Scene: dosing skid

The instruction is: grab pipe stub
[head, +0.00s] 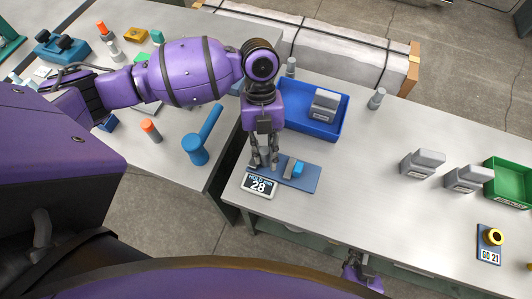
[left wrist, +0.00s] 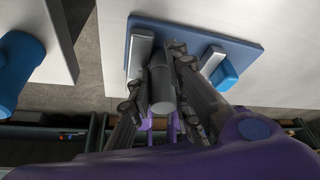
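A grey cylindrical stub (left wrist: 162,92), which looks like the pipe stub, stands between the fingers of my left gripper (left wrist: 158,72) in the left wrist view. In the head view my left gripper (head: 265,162) points down at the blue board (head: 312,178). Its fingers are partly closed and flank the stub closely; I cannot tell whether both touch it. Grey blocks lie on the board beside the fingers, one with a bright blue piece (head: 298,169). My right gripper (head: 357,268) is low at the table's front edge; its fingers are too unclear to judge.
A small display reading 28 (head: 259,186) lies in front of the board. A blue tray (head: 322,130) with a grey block is behind it. Grey blocks (head: 423,163) and a green bin (head: 508,185) stand right.

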